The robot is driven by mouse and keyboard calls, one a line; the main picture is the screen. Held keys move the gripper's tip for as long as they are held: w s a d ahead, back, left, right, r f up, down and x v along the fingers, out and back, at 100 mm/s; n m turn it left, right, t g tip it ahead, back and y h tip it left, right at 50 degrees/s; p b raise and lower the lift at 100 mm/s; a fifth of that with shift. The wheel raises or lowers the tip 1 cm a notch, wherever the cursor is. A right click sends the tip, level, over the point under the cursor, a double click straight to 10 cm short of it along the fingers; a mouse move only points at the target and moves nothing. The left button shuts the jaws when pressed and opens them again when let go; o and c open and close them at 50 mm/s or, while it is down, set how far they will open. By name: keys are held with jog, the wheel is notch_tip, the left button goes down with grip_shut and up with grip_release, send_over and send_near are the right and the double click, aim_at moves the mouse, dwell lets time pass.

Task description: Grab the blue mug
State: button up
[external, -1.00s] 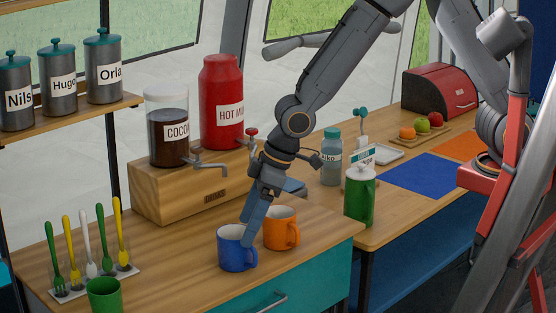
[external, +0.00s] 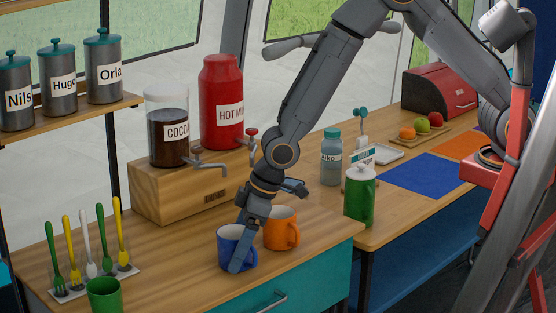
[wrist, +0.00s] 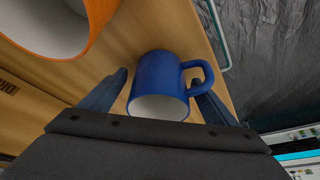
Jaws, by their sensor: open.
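The blue mug (external: 227,244) stands upright on the wooden counter, left of the orange mug (external: 279,228). My gripper (external: 240,262) is lowered over it, with a finger in front of the mug's side in the external view. In the wrist view the blue mug (wrist: 158,82) lies between the two open fingers of my gripper (wrist: 160,92). Its handle (wrist: 199,72) points right, near the right finger. I cannot tell whether a finger touches the mug. The orange mug also shows large at the top left of the wrist view (wrist: 96,18).
The wooden dispenser stand (external: 180,195) is behind the mugs. A green canister (external: 359,198) stands to the right. Counter between rack and blue mug is clear.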

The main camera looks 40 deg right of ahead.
jog(key=c, duration=1.2)
